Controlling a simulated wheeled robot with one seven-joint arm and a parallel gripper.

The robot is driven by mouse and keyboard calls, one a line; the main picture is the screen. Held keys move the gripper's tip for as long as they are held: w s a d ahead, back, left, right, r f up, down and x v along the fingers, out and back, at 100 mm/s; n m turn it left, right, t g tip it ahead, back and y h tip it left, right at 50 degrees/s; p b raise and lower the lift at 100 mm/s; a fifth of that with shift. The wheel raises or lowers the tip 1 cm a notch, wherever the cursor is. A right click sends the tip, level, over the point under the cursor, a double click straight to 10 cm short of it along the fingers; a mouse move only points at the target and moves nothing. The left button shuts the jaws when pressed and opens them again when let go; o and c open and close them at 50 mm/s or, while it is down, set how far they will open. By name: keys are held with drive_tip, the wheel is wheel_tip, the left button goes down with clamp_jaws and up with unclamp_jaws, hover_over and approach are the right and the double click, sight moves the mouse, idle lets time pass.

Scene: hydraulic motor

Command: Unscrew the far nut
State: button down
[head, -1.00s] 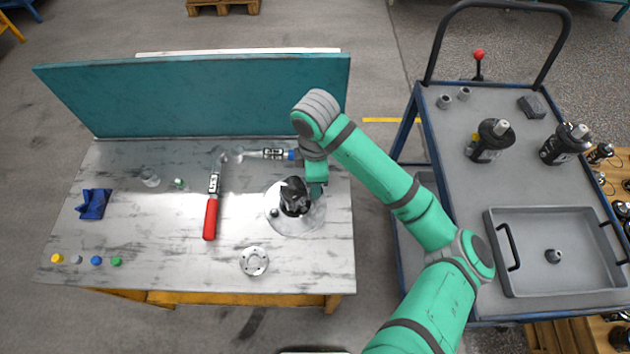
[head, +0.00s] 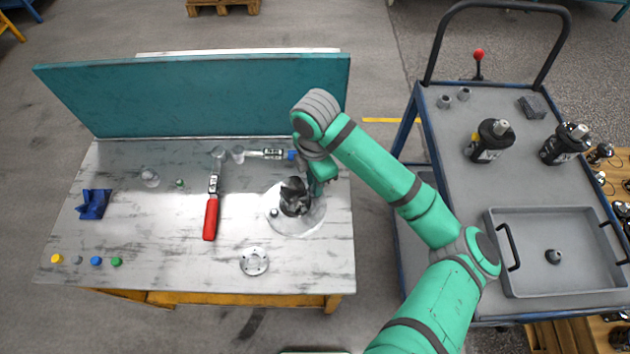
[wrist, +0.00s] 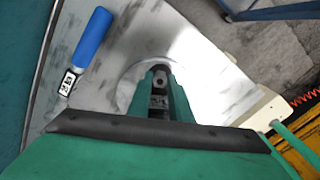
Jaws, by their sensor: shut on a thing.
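A round pale plate (head: 297,230) lies on the workbench, with a small dark nut-like piece (head: 274,213) at its left.
A red-handled wrench (head: 211,215) and a blue-handled wrench (head: 268,154) lie nearby. A flanged ring (head: 254,261) is in front of the plate. A cart (head: 450,150) with motors and a grey tray (head: 500,285) stands at right. A teal panel (head: 200,95) closes the bench's back.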

drive_tip(key=shift+n, duration=0.5)
drive_tip(key=n, duration=0.4)
drive_tip(key=shift+n, duration=0.3)
drive_tip(key=c, duration=1.9)
unclamp_jaws()
drive_tip(key=shift+o, duration=0.2)
drive_tip(key=m, duration=1)
